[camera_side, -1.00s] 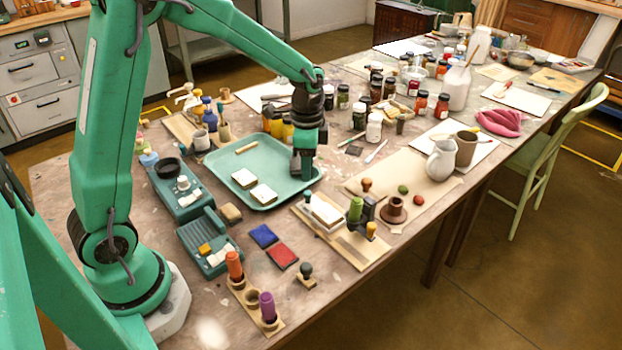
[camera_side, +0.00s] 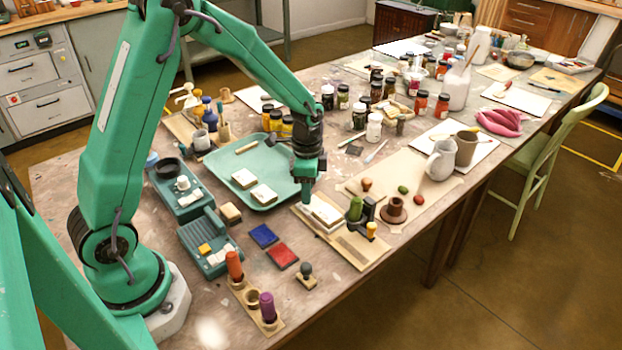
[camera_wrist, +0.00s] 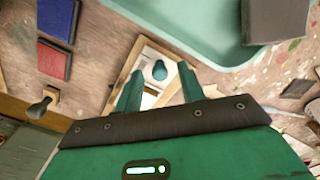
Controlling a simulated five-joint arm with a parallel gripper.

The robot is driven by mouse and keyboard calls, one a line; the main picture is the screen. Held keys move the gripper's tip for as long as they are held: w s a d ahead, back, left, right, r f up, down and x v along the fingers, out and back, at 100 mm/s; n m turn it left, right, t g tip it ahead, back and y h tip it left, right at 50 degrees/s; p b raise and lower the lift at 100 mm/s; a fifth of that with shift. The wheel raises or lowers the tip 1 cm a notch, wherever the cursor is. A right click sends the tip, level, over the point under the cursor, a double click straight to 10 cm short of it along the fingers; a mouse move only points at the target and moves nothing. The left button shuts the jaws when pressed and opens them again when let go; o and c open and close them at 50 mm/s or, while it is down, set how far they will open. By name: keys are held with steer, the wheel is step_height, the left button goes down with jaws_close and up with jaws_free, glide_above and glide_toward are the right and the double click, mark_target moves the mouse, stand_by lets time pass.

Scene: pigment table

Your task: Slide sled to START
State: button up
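The sled (camera_side: 325,214), a pale block on a wooden track (camera_side: 358,248), is at the track's far-left end. A small dark teal knob (camera_wrist: 160,70) on it shows in the wrist view. My gripper (camera_side: 307,198) points down over the sled's far-left end and hides the knob in the side view. In the wrist view, my gripper (camera_wrist: 160,78) is open, with one finger on each side of the knob and gaps between. I cannot tell how far down the fingers reach. No START lettering is readable.
A teal tray (camera_side: 220,168) with pale blocks lies just left of my gripper. A dark bracket (camera_side: 369,210) and a green-topped handle (camera_side: 355,208) stand beside the track's right side. Blue (camera_side: 263,236) and red (camera_side: 282,257) pads lie in front.

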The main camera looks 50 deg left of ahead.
mark_target(323, 210)
jaws_close()
steer(key=shift+d, duration=2.95)
jaws_free()
step_height(323, 210, up, 8)
